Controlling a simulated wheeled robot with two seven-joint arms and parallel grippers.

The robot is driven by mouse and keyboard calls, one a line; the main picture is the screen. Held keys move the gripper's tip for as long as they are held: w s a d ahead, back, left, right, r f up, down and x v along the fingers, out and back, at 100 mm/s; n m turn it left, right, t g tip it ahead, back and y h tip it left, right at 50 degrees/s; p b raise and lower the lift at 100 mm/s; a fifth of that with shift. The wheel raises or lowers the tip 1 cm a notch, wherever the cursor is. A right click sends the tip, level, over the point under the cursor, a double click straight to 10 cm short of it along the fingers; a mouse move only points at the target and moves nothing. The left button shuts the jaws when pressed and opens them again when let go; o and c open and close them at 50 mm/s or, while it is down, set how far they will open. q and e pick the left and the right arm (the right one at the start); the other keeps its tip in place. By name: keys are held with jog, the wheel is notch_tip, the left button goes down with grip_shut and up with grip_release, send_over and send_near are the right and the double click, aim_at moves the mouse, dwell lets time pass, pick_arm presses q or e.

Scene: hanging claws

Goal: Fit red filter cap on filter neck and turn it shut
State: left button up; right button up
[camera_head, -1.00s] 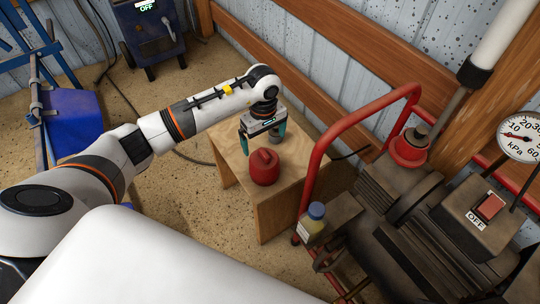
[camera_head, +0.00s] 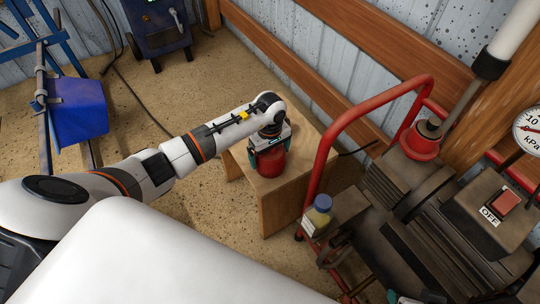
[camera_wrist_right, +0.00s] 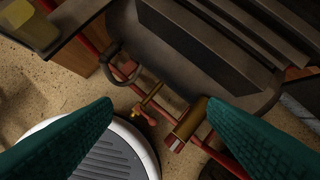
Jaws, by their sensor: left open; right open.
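The red filter cap (camera_head: 271,163) stands on the small wooden table in the head view. My left gripper (camera_head: 269,154) is open right above and around it, with its teal fingers at the cap's sides. The gripper hides the cap's top, and I cannot tell whether the fingers touch it. My right gripper (camera_wrist_right: 160,104) is open in the right wrist view, with nothing between its teal fingers. It points down over the dark machine's edge. I cannot make out the filter neck for certain in either view.
The wooden table (camera_head: 278,208) stands beside the dark machine (camera_head: 415,225) with its red tube frame (camera_head: 318,165). A yellow bottle with a blue cap (camera_head: 319,212) stands at the machine's near corner. Brass fittings (camera_wrist_right: 184,127) show below my right gripper. A blue bin (camera_head: 80,110) is at the left.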

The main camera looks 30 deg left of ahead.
pick_arm(q)
jog(key=shift+c, duration=0.6)
jog(key=shift+r, duration=0.1)
jog(key=c, duration=0.7)
